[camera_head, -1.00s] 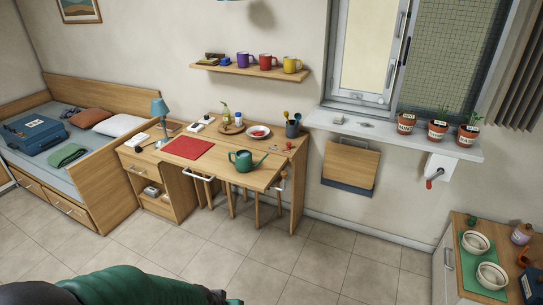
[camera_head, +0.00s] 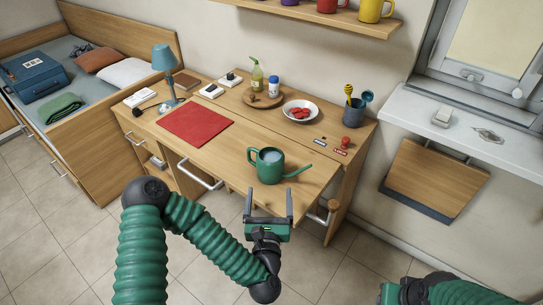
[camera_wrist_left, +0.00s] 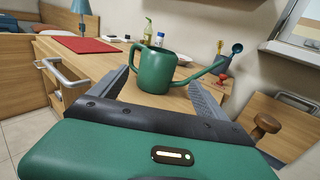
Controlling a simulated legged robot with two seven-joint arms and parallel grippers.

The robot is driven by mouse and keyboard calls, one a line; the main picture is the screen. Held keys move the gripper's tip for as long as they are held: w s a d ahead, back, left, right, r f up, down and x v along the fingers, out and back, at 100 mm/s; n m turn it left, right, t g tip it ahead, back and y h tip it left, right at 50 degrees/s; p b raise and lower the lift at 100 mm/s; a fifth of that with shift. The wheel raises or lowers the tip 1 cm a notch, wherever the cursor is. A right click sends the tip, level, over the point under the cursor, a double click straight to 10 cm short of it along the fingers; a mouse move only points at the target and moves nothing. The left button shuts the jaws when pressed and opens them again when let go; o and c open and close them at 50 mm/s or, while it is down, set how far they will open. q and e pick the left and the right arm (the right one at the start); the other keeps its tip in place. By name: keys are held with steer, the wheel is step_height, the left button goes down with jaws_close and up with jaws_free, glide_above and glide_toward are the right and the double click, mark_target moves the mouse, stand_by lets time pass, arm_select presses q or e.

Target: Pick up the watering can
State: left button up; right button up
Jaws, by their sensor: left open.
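The green watering can (camera_head: 268,167) stands upright on the desk near its front edge. Its handle is on the left and its spout points right. My left gripper (camera_head: 268,205) is open and empty just in front of the can, at the desk's front edge. In the left wrist view the can (camera_wrist_left: 155,72) shows ahead, between and beyond the two open fingers (camera_wrist_left: 155,90); I see no contact. Part of my right arm shows at the bottom right of the head view; its fingers are not clearly visible.
The desk (camera_head: 215,165) holds a red mat (camera_head: 195,125), a plate (camera_head: 300,112) with red things, a utensil cup (camera_head: 353,112) and a tray (camera_head: 263,97) with bottles. A metal handle (camera_head: 200,178) and a wooden knob (camera_head: 328,205) stick out at the front.

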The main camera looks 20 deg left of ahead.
mark_target(270, 172)
arm_select(q)
steer(key=x, duration=0.6)
steer(key=b+x, duration=0.1)
steer(key=x, duration=0.2)
steer(key=shift+a+f, duration=0.2)
steer(key=shift+f, duration=0.15)
steer(key=shift+w, duration=0.4)
steer(key=b+x, duration=0.1)
steer(key=x, duration=0.3)
steer(key=shift+w+a, duration=0.1)
steer(key=shift+w, duration=0.3)
steer(key=shift+c, duration=0.9)
steer(key=c, duration=1.5)
arm_select(e)
steer(key=shift+a+f, duration=0.1)
steer(key=shift+a, duration=0.1)
